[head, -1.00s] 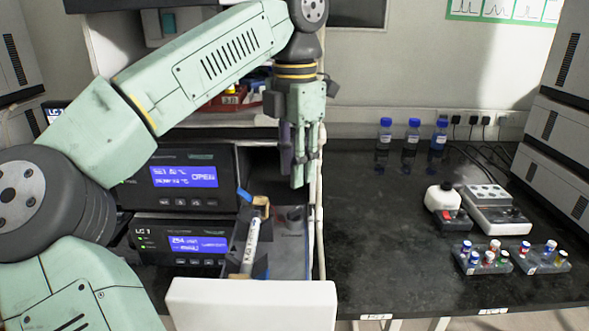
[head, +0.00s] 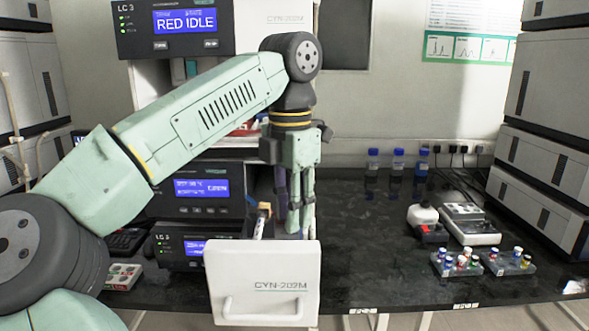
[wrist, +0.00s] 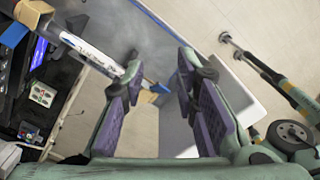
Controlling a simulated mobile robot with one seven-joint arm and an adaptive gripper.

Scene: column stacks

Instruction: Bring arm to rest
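My gripper (head: 296,204) hangs with its fingers downward behind the upper edge of a white pulled-out drawer front (head: 262,280) marked CYN-202M. In the wrist view, its purple-padded fingers (wrist: 160,78) are apart with nothing held between them. A white labelled column (wrist: 88,48) with a blue and tan end lies beyond the left finger in the wrist view. In the head view, the column (head: 259,226) shows only in part above the drawer front, left of the fingers. Its lower part is hidden.
Instrument modules with blue screens (head: 201,188) stand left of the drawer. On the dark bench (head: 350,265) at right are blue-capped bottles (head: 397,172), a white device (head: 468,225) and vial racks (head: 457,264). The bench between drawer and racks is clear.

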